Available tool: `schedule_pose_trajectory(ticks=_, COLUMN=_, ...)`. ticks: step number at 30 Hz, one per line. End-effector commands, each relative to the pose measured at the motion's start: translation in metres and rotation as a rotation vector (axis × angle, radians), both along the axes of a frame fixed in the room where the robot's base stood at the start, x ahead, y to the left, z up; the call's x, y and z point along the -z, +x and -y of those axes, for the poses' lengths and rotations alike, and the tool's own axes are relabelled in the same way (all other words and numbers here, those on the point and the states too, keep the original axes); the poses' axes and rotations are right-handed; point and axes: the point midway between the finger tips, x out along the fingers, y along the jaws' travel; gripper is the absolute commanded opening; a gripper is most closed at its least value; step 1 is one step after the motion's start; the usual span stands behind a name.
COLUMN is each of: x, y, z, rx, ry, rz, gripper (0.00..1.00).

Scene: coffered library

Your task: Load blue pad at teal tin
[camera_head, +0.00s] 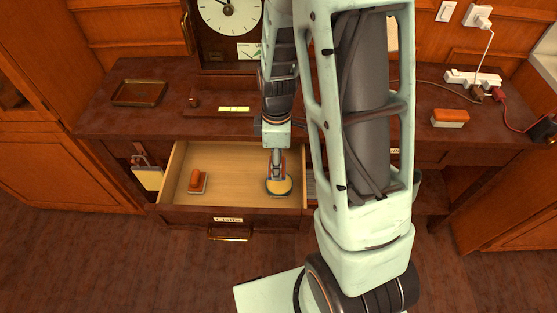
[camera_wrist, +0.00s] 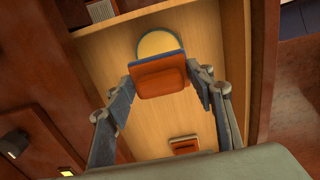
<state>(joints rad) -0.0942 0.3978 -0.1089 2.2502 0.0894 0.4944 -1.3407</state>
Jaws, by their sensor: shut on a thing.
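My gripper (camera_wrist: 168,84) is shut on the blue pad (camera_wrist: 163,58), a block with an orange back and a blue layer along its far edge. In the wrist view, it partly covers the teal tin (camera_wrist: 158,42), round with pale yellow inside and a thin bluish rim. In the head view the tin (camera_head: 279,188) is at the right side of the open drawer, below my gripper (camera_head: 277,166). I cannot tell whether the pad touches the tin's filling.
Another orange-backed block (camera_head: 198,181) lies in the left of the open drawer (camera_head: 228,212). A third orange-backed block (camera_head: 450,117) sits on the right of the desk. A brown tray (camera_head: 139,93), a clock (camera_head: 230,15) and a power strip (camera_head: 473,78) stand on the desk. The drawer's middle is clear.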

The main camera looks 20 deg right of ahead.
Motion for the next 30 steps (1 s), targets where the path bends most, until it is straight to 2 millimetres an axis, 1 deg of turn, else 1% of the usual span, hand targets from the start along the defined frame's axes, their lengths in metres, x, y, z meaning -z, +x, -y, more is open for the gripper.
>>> schedule_pose_trajectory(ticks=8, x=0.006, y=0.000, z=-0.001, rx=-0.001, ry=0.000, rz=-0.001, gripper=0.30)
schedule_pose_trajectory(ticks=14, x=0.022, y=-0.001, z=-0.001, rx=-0.001, ry=0.000, rz=-0.002, gripper=0.30)
schedule_pose_trajectory(ticks=21, x=0.048, y=0.000, z=-0.001, rx=-0.001, ry=0.000, rz=-0.001, gripper=0.30)
schedule_pose_trajectory(ticks=24, x=0.056, y=0.000, z=-0.001, rx=-0.001, ry=0.000, rz=-0.001, gripper=0.30)
schedule_pose_trajectory(ticks=30, x=0.061, y=0.000, z=-0.001, rx=0.000, ry=0.000, rz=-0.001, gripper=0.30)
